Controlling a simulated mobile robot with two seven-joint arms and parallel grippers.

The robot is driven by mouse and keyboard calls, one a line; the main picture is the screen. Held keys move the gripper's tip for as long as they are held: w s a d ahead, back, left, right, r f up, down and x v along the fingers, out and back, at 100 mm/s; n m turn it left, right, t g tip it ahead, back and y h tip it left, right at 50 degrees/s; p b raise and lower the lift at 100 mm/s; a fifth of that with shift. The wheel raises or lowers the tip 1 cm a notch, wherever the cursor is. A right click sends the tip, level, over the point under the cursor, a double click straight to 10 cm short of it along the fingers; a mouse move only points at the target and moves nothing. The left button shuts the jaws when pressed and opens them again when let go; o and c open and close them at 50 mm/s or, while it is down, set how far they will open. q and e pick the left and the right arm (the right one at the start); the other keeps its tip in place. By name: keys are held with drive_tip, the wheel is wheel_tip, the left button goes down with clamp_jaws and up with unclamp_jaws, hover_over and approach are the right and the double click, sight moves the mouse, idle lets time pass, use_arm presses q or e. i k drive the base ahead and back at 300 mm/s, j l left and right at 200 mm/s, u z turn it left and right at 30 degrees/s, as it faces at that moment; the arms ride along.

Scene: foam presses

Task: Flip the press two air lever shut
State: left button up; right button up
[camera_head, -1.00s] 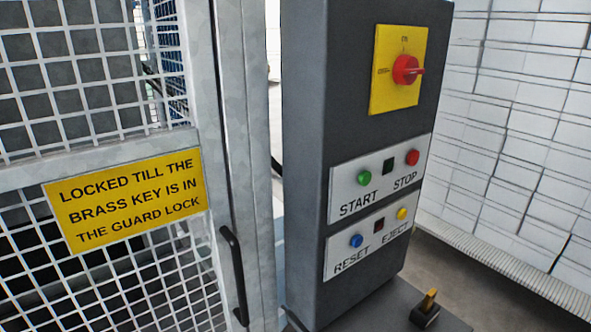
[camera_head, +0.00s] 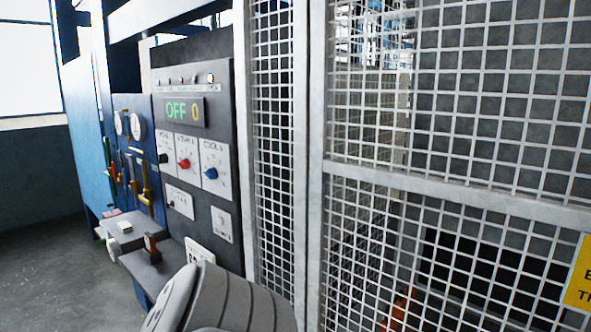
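A grey, ribbed part of my arm reaches into the bottom of the view. Neither gripper shows.
A grey control panel (camera_head: 220,150) with a display (camera_head: 185,112) reading "OFF 0" and several knobs stands right of the levers. Mesh guard fencing (camera_head: 450,199) fills the right side. Bare floor (camera_head: 45,265) lies at the lower left.

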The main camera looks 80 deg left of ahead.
sight(127, 187)
drive_tip(key=k+u, duration=0.15)
drive_tip(key=u, duration=0.35)
drive_tip(key=k+j+u, duration=0.1)
drive_tip(key=u, duration=0.35)
drive_tip(key=k+j+u, duration=0.1)
drive_tip(key=u, duration=1.6)
drive_tip(key=i+j, duration=0.25)
drive_tip(key=j, duration=0.2)
drive_tip(key=i+j, duration=0.2)
drive_tip(key=j, duration=0.2)
drive_tip(key=i+j, duration=0.25)
drive_tip(key=j, duration=0.2)
drive_tip(key=i+j, duration=0.2)
drive_tip(key=j, duration=0.2)
drive_tip(key=i+j, duration=0.25)
drive_tip(key=j, duration=0.2)
drive_tip(key=i+j+u, duration=0.1)
drive_tip(key=j, duration=0.35)
drive_tip(key=i+j, duration=0.6)
drive_tip(key=j, duration=0.2)
drive_tip(key=i+j, duration=0.1)
drive_tip(key=j, duration=0.3)
drive_tip(key=i+j, duration=0.15)
drive_tip(key=j, duration=0.2)
drive_tip(key=i+j, duration=0.1)
drive_tip(key=j, duration=0.3)
drive_tip(key=i+j+u, duration=0.1)
drive_tip(key=j, duration=0.3)
drive_tip(key=i+j, duration=0.15)
drive_tip(key=j, duration=0.25)
